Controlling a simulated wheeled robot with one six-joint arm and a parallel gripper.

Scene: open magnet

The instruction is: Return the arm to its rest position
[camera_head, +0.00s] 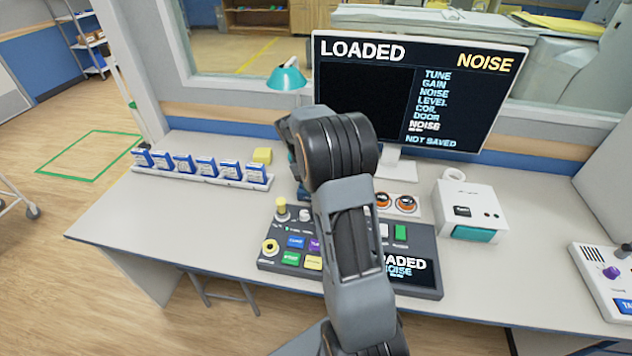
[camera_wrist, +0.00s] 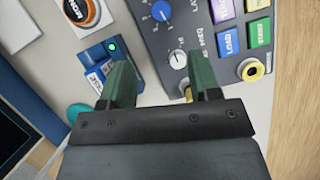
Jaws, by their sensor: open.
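My arm reaches forward over the desk in the head view, bent at a dark joint, and covers part of the control panel. My gripper (camera_wrist: 165,85) shows in the wrist view with two green fingers apart and nothing between them. It points down at the desk beside the control panel (camera_wrist: 205,45). The left finger is close to a small blue box with a green light (camera_wrist: 112,46). The right finger overlaps the panel's edge near a yellow knob. Whether either finger touches anything I cannot tell. In the head view the gripper is mostly hidden behind my arm.
A monitor (camera_head: 350,90) reading LOADED and NOISE stands behind my arm. A white device (camera_head: 470,212) stands right. The desk's left front (camera_head: 150,230) is clear.

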